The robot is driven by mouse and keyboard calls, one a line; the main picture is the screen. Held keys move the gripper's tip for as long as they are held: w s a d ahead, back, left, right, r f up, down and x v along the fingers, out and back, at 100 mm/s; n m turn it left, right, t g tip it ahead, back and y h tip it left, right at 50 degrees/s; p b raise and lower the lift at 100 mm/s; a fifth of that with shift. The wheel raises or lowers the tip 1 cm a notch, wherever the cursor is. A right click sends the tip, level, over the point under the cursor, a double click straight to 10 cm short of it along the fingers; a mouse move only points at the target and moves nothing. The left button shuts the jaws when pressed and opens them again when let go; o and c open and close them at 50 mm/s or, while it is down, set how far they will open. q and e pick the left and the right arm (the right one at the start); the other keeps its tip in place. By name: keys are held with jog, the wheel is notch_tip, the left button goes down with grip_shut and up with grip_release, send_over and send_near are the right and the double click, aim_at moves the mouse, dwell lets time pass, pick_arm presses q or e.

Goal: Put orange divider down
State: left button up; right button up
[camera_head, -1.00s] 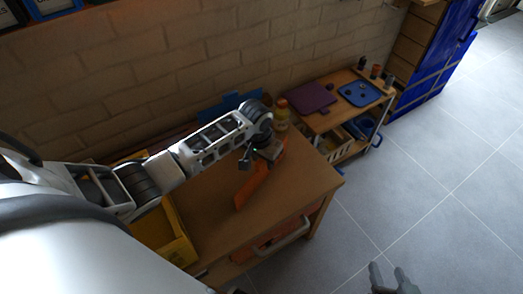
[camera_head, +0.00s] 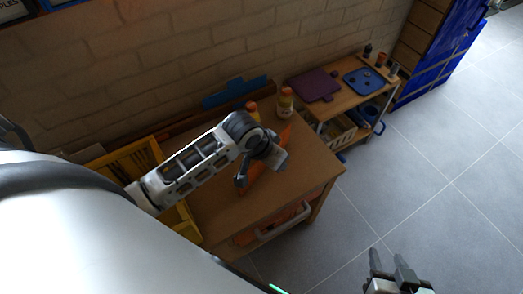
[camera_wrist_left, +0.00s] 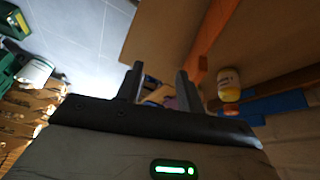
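The orange divider (camera_head: 272,172) is on the wooden table, partly hidden behind my left arm and gripper. In the left wrist view the orange divider (camera_wrist_left: 212,32) is to the right of my fingers, outside the gap between them. My left gripper (camera_wrist_left: 159,84) is open and empty beside it. In the head view the left gripper (camera_head: 243,183) is low over the table, at the near side of the divider. My right gripper (camera_head: 389,262) is open and empty over the floor at the bottom right.
Two bottles with orange caps (camera_head: 285,103) stand at the table's back. A blue panel (camera_head: 235,93) is by the wall. Yellow bins (camera_head: 134,158) are at the left. A cart (camera_head: 343,101) holds purple and blue boards. The table's front right is clear.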

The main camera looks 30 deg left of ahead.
pick_arm(q)
jog(key=s+d+t, duration=0.1)
jog(key=s+t, duration=0.2)
jog(key=s, duration=0.2)
jog(key=s+d+r+t, duration=0.1)
jog(key=s+d+t, duration=0.1)
jog(key=s, duration=0.4)
jog(key=shift+s+r+t+h, duration=0.15)
jog(key=shift+s+t+h, duration=0.15)
jog(key=shift+t+h, duration=0.1)
dwell(0.5)
